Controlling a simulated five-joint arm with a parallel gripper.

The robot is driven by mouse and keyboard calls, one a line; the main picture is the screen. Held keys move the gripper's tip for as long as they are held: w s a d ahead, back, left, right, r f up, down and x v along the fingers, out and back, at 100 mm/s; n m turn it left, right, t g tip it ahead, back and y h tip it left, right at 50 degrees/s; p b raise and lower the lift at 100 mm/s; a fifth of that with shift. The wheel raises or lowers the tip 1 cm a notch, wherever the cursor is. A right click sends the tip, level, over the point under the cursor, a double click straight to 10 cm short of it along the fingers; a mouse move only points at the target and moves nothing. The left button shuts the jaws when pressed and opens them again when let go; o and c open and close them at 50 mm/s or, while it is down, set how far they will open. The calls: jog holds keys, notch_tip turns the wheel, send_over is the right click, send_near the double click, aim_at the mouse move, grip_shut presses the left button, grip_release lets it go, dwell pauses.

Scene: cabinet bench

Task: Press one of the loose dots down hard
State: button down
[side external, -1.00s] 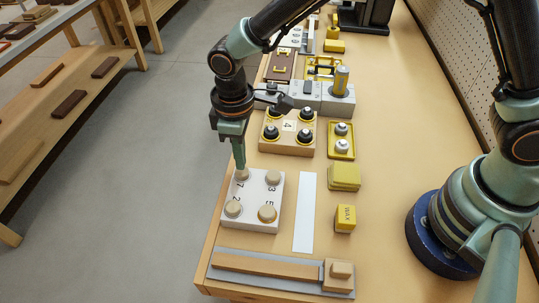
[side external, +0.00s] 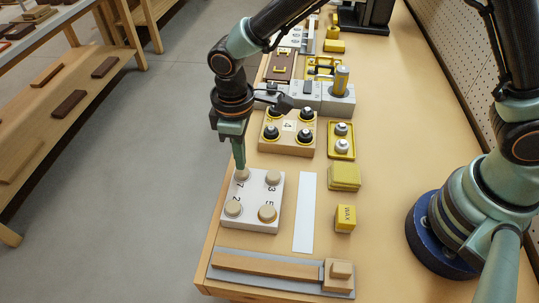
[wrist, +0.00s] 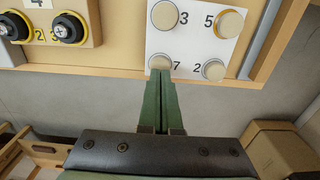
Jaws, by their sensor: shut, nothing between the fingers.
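A white board (side external: 251,194) lies near the bench's left edge and carries round tan dots beside printed numbers. The dot by the 7 (side external: 243,174) is at the back left, the dot by the 3 (side external: 273,177) at the back right, the dot by the 2 (side external: 233,209) at the front left and the dot by the 5 (side external: 267,213) at the front right. My gripper (side external: 241,166) is shut and empty, pointing down with its tips at the dot by the 7. In the wrist view the fingertips (wrist: 160,74) partly cover that dot; contact is hard to confirm.
A wooden block with black knobs (side external: 289,131) stands behind the board. A white strip (side external: 305,213), a yellow wax block (side external: 345,218) and yellow pads (side external: 344,177) lie to its right. A grey tray with a wooden bar (side external: 265,265) lies in front.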

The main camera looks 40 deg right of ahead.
jog(key=shift+f, duration=0.9)
dwell(2.4)
notch_tip(320, 180, up, 11)
dwell(1.4)
jog(key=shift+r, duration=0.1)
jog(key=d+r+m+t, duration=0.1)
jog(key=d+r+m, duration=0.1)
jog(key=d+r, duration=0.3)
jog(key=d+r+m+t, duration=0.1)
jog(key=d+r+m, duration=0.1)
jog(key=d, duration=0.5)
jog(key=s+d+r+m+t, duration=0.2)
jog(key=s+d+m, duration=0.3)
jog(key=d, duration=0.8)
jog(key=shift+s+d+t, duration=0.15)
jog(key=shift+s+t, duration=0.65)
jog(key=shift+s, duration=0.15)
